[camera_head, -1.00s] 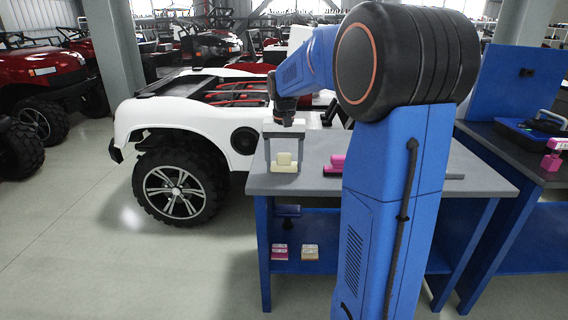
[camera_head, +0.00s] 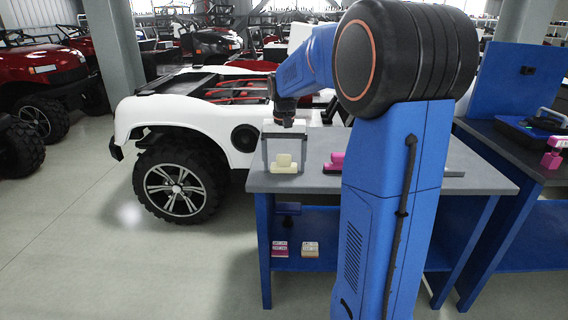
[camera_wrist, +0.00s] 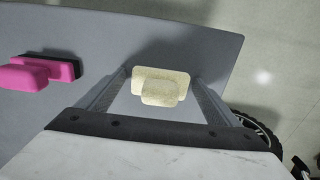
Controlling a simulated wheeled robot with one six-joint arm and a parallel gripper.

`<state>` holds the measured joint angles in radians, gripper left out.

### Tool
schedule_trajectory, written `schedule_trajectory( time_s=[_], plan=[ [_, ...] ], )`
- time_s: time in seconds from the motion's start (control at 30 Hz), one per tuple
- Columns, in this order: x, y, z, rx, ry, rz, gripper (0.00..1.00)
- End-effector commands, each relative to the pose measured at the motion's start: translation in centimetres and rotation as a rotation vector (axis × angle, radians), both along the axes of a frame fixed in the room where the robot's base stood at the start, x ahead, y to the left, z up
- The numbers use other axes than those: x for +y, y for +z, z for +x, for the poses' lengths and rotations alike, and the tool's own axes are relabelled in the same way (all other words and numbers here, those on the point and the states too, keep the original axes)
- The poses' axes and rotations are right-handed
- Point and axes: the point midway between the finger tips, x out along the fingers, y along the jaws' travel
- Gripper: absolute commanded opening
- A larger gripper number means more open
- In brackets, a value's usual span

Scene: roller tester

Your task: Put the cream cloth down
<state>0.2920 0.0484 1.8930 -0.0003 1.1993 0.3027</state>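The cream cloth (camera_head: 284,164) is a pale block-like piece with a smaller raised part. It rests on the grey top of the near workbench (camera_head: 470,182), close to its left end. In the wrist view the cream cloth (camera_wrist: 160,86) lies between my two fingers, with a gap on each side. My gripper (camera_head: 284,160) points down at the bench top, its fingers spread around the cloth. In the wrist view my gripper (camera_wrist: 160,80) is open and not closed on anything.
A pink piece with a dark base (camera_wrist: 50,70) lies on the bench to the left of my gripper in the wrist view. Pink and cream pieces (camera_head: 295,249) sit on the lower shelf. A white vehicle (camera_head: 180,115) stands close to the bench's left side.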

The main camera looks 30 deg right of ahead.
Motion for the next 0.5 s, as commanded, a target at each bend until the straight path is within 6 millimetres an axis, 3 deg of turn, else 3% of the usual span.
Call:
schedule_trajectory(
  time_s=[0.27,0.5],
  plan=[
    [0.0,0.3,-0.1,0.004,0.0,0.0,0.88],
    [0.0,3.9,0.0,0.0,0.0,0.0,0.88]
  ],
)
